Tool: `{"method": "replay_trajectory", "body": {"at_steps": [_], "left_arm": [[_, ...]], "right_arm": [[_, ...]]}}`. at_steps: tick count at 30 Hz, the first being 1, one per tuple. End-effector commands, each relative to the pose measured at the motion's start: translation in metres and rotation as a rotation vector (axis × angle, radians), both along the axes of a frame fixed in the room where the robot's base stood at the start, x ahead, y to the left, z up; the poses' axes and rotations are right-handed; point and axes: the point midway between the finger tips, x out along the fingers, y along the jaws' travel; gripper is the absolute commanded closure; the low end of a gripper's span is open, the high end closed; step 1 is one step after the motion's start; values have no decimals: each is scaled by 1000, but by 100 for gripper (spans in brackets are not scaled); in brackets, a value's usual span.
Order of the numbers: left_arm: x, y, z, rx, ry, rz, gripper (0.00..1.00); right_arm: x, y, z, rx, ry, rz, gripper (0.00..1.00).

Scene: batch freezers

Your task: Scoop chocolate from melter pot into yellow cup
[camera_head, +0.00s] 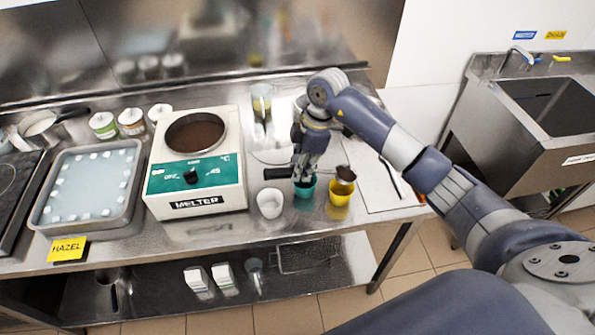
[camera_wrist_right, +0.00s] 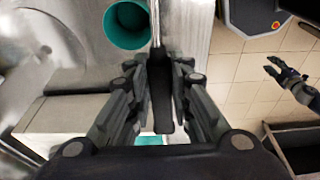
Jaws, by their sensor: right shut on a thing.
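The melter (camera_head: 195,170) is a white box with a teal panel. Its round pot (camera_head: 196,133) holds dark brown chocolate. My right gripper (camera_head: 305,172) is shut on the black handle (camera_head: 277,173) of a ladle. The handle also shows between the fingers in the right wrist view (camera_wrist_right: 161,105). The ladle's bowl (camera_head: 345,174) is at the yellow cup (camera_head: 340,193), over its opening; whether they touch is unclear. The bowl looks brown inside. The yellow cup stands upright; its inside is mostly hidden. My left gripper (camera_wrist_right: 274,68) shows small in the wrist view, empty, fingers apart.
A teal cup (camera_head: 304,190) stands under my right gripper, with a white cup (camera_head: 270,204) left of it. A tray (camera_head: 88,185) and several jars (camera_head: 132,122) are left and behind. The table's front edge is close to the cups. A sink (camera_head: 545,115) stands at right.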

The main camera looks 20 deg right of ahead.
Motion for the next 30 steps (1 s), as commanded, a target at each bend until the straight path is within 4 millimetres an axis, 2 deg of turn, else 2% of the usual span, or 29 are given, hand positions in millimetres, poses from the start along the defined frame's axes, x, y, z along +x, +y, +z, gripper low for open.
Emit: {"method": "replay_trajectory", "body": {"at_steps": [9, 11, 25, 30], "left_arm": [[-6, -6, -25, -7, 9, -4, 62], [-7, -7, -21, -8, 10, -5, 62], [-6, -7, -27, -8, 9, -4, 62], [-5, -7, -37, -8, 7, -3, 62]], "right_arm": [[-4, -16, 23, 238, -58, -1, 100], [-6, -22, 29, 280, -65, -3, 100], [-14, -58, 59, 631, -152, -4, 100], [-18, -73, 61, 757, -180, -4, 100]]}}
